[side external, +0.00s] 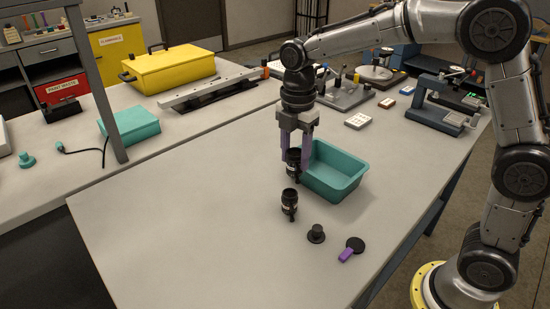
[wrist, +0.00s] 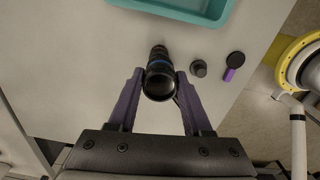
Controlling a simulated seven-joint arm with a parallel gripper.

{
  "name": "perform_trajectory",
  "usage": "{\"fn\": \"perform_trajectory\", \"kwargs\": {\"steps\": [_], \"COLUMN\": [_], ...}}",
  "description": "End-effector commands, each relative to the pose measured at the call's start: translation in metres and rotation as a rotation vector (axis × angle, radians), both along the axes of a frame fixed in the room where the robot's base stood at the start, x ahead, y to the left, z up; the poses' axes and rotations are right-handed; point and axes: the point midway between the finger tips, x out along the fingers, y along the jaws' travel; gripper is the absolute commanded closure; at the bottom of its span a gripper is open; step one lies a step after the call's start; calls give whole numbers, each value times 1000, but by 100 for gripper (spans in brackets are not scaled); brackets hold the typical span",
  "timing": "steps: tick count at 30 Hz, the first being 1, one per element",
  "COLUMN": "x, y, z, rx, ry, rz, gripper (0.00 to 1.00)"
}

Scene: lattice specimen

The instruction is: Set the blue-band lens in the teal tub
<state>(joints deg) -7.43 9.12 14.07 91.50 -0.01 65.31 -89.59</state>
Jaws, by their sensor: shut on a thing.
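My gripper (side external: 296,160) has purple fingers closed around a dark lens (side external: 293,166), just left of the teal tub (side external: 340,191) in the side view. In the wrist view, the fingertips (wrist: 158,80) grip the lens (wrist: 158,88) from both sides, and a blue band shows on it. Its clearance above the table is unclear. A second black lens (side external: 289,205) stands upright on the table in front of the gripper. I cannot pick it out separately in the wrist view. The tub shows in part at the top of the wrist view (wrist: 190,14); it looks empty.
A black cap-like part (side external: 316,234) and a black disc (side external: 356,243) with a purple tab (side external: 345,255) lie at the front. A white card (side external: 358,121) and instruments stand behind the tub. The table's left half is clear.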

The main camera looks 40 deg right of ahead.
Motion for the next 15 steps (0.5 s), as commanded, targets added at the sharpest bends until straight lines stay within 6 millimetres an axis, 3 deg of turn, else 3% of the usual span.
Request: {"fn": "perform_trajectory", "kwargs": {"steps": [3,10,15], "x": [-19,-37,-45], "y": [-2,-5,-8], "z": [9,17,15], "rx": [0,0,-2], "ry": [-3,-2,9], "rz": [0,-19,-183], "gripper": [100,100,100]}}
